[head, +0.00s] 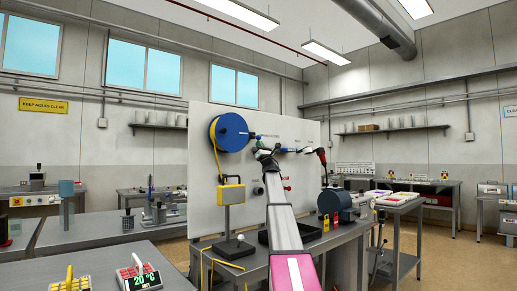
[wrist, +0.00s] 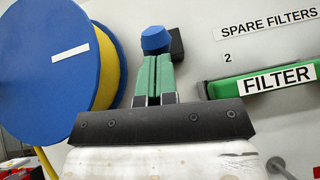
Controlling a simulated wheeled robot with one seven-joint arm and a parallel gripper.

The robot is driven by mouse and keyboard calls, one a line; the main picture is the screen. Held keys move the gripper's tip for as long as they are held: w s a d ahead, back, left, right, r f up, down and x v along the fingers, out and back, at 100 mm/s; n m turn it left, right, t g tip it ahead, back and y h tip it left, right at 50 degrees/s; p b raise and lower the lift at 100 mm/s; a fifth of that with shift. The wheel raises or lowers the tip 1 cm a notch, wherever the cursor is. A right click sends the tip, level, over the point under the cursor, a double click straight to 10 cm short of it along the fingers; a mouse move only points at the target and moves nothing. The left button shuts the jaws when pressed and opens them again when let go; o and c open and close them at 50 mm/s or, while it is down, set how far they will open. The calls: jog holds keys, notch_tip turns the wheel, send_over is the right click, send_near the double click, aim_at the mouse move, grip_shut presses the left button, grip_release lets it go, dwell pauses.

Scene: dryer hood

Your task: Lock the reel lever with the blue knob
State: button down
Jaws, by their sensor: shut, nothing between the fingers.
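The blue knob (wrist: 154,40) shows in the wrist view just beyond my fingertips, against a dark block (wrist: 177,43) on the pale panel. In the head view, a small blue part that looks like the knob (head: 255,136) sits just right of the reel. The blue reel (wrist: 40,70) with yellow hose fills the left of the wrist view; the reel also shows in the head view (head: 229,132). My gripper (wrist: 153,62) has its green fingers shut together, empty, below the knob in the picture. I cannot tell whether the fingertips touch the knob. The lever's shape is largely hidden.
A green filter (wrist: 262,83) under a "SPARE FILTERS" sign (wrist: 268,24) is on the panel to the right. A dark blue drum (head: 330,200) stands on the bench to the right.

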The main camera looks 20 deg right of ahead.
jog(key=shift+s+d+r+g, duration=0.15)
jog(key=shift+s+r+g, duration=0.2)
jog(key=shift+r, duration=0.4)
jog(key=shift+s+d+r+g, duration=0.1)
jog(key=shift+s+r+g, duration=0.2)
jog(key=shift+r, duration=0.4)
jog(key=shift+s+r, duration=0.15)
jog(key=shift+r, duration=0.8)
jog(key=shift+s+r, duration=0.1)
jog(key=shift+r, duration=0.85)
jog(key=shift+s, duration=0.1)
send_near(260, 137)
jog(key=s+d+r, duration=0.2)
jog(key=s+r, duration=0.3)
jog(key=s, duration=0.1)
jog(key=shift+s+a+f, duration=0.1)
jog(key=shift+s+f, duration=0.1)
